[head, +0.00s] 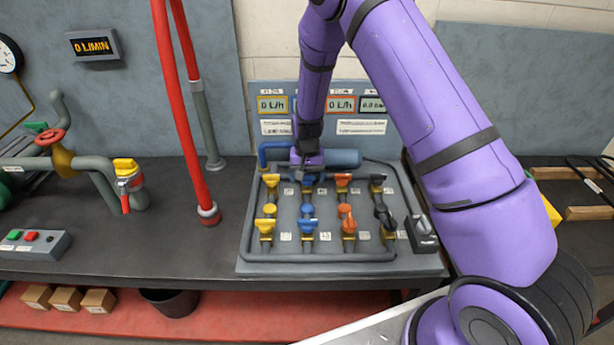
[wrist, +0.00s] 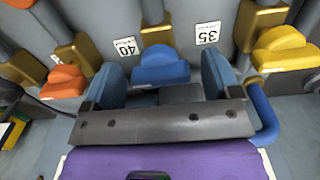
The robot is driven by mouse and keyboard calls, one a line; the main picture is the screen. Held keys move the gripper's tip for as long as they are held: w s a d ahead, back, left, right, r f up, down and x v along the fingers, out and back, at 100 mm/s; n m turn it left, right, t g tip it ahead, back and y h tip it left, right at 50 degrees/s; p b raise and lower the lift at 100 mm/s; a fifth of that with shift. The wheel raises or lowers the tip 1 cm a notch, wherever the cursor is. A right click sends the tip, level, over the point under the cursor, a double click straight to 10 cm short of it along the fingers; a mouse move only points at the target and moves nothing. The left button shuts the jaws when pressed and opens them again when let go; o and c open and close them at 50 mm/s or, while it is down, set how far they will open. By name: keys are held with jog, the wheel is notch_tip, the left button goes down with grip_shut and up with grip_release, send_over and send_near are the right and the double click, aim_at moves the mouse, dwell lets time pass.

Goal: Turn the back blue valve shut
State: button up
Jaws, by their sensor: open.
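The back blue valve (wrist: 160,66) has a rounded blue handle on a brass body. In the wrist view it sits between the two fingers of my gripper (wrist: 164,72), beside the "40" label. The gripper is open, with a finger on each side of the handle; I cannot tell whether they touch it. In the head view my gripper (head: 307,160) points down over the back row and mostly hides this valve. The front blue valve (head: 307,218) stands nearer in the same column.
The back yellow valve (head: 271,181), back orange valve (head: 343,181) and back black valve (head: 377,182) flank the blue one closely. The panel (head: 258,235) has a front row too. A red hose (head: 178,100) stands to the left. A switch box (head: 421,234) is at right.

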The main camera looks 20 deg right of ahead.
notch_tip(320, 180, up, 11)
jog(key=shift+f, duration=0.15)
dwell(0.6)
notch_tip(320, 180, up, 13)
jog(key=t, duration=0.1)
send_over(307, 175)
jog(key=s+d, duration=0.2)
jog(key=s, duration=0.3)
jog(key=s+d+r+n+t+y, duration=0.1)
jog(key=s+d+r+n, duration=0.1)
jog(key=s+r, duration=0.75)
jog(key=s+d+r+n+t, duration=0.1)
jog(key=s+r, duration=0.3)
jog(key=s, duration=0.7)
jog(key=s+d+r+t+h, duration=0.1)
jog(key=s+r, duration=0.3)
jog(key=s, duration=0.7)
jog(key=shift+s+d+n+t, duration=0.4)
jog(key=shift+d+t, duration=0.1)
jog(key=shift+t, duration=0.1)
